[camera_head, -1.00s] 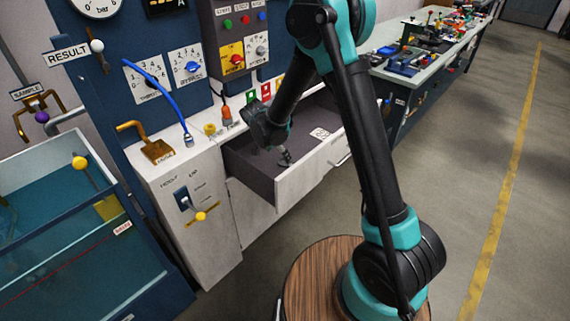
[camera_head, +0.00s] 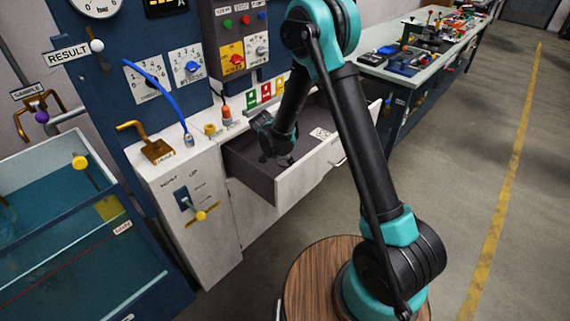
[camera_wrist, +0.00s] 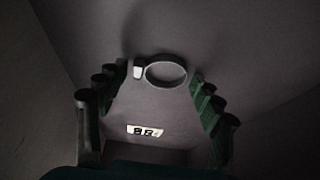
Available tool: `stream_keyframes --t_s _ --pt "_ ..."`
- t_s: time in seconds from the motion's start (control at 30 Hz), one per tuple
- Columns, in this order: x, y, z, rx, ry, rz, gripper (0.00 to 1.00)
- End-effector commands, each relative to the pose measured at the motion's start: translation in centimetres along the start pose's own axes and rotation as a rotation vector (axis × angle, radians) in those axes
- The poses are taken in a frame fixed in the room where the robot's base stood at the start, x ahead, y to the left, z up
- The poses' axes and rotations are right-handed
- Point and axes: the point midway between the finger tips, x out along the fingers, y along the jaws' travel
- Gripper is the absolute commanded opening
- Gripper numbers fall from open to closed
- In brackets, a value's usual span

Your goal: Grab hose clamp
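The hose clamp (camera_wrist: 165,73) is a thin metal ring with a small pale block at its left side. In the wrist view it is on the drawer floor, between my two fingertips and apart from both. My gripper (camera_wrist: 160,82) is open, with one finger at each side of the ring. In the head view my gripper (camera_head: 283,160) is down inside the open drawer (camera_head: 285,192), and the clamp cannot be made out there.
A white label (camera_wrist: 145,131) lies on the drawer floor. The drawer walls stand close around my gripper. Above the drawer are a control panel (camera_head: 235,60) and coloured tags (camera_head: 265,93). A white cabinet top with a brass fitting (camera_head: 157,149) is at the left.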

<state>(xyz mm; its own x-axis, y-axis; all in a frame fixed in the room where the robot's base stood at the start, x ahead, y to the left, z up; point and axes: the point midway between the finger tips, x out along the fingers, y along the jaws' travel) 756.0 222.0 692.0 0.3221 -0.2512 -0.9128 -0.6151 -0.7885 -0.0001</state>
Motion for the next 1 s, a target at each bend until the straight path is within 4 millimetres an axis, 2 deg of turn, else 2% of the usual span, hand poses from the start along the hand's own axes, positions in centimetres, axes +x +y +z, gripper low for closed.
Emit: stream_keyframes --t_s 0.03,0.17,0.47,0.67,0.87,1.0 --pt "0.0 0.0 0.0 0.000 0.000 0.000 0.56" --pt "0.0 0.0 0.0 0.000 0.000 0.000 0.40" --pt "-0.1 0.0 0.0 0.000 0.000 0.000 0.39" --pt "-1.0 0.0 -0.4 0.000 0.000 0.000 0.39" --pt "-3.9 0.0 -1.7 0.000 0.000 0.000 0.39" --pt "-7.4 0.1 -3.3 0.000 0.000 0.000 0.39"
